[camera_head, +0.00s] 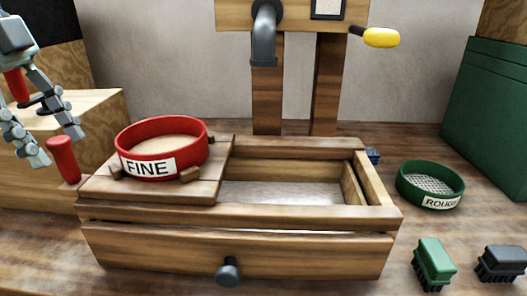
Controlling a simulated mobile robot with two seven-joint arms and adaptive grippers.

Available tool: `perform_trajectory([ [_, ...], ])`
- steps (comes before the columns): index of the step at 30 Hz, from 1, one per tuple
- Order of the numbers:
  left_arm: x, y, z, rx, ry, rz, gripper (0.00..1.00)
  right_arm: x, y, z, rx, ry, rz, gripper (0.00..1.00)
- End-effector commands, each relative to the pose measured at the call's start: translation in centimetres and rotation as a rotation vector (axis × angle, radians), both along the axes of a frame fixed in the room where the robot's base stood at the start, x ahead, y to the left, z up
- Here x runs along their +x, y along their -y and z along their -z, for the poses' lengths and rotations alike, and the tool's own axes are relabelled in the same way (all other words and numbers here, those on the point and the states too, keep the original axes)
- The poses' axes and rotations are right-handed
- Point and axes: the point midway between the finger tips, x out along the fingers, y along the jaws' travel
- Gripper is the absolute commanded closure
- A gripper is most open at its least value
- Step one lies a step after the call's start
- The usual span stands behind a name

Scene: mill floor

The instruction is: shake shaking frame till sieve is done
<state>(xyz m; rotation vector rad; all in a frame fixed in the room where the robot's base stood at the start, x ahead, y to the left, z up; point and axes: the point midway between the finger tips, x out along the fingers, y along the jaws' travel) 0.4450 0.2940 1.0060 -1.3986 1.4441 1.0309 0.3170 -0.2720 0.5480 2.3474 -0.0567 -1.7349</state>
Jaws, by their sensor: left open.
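The red sieve labelled FINE (133,166) holds pale material and sits between small wooden blocks on the shaking frame (150,190), a flat wooden board over the left part of a wooden box. An upright red handle (63,160) stands at the frame's left end. My left gripper (59,149) is open, its fingers spread and pointing down close to the handle's top. It appears empty; whether it touches the handle I cannot tell. My right gripper is not in view.
The open box (300,212) has a drawer (160,253) with a dark knob. A green ROUGH sieve (432,187), a green brush (434,262) and a black brush (502,264) lie at right. A grey spout (264,35) hangs above. A green bin (488,95) stands back right.

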Motion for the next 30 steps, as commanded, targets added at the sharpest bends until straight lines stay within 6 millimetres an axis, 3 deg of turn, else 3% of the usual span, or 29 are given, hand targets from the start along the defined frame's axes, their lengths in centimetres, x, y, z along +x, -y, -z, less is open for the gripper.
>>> perform_trajectory([
  [5,0.0,0.0,-0.4,0.0,-0.001,0.001,0.48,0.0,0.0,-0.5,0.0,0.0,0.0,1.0],
  [12,0.0,0.1,-3.0,-0.001,-0.001,0.001,0.48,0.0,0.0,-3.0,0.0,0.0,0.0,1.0],
  [30,0.0,0.1,-8.4,-0.001,0.002,0.001,0.48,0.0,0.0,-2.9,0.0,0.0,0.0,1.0],
])
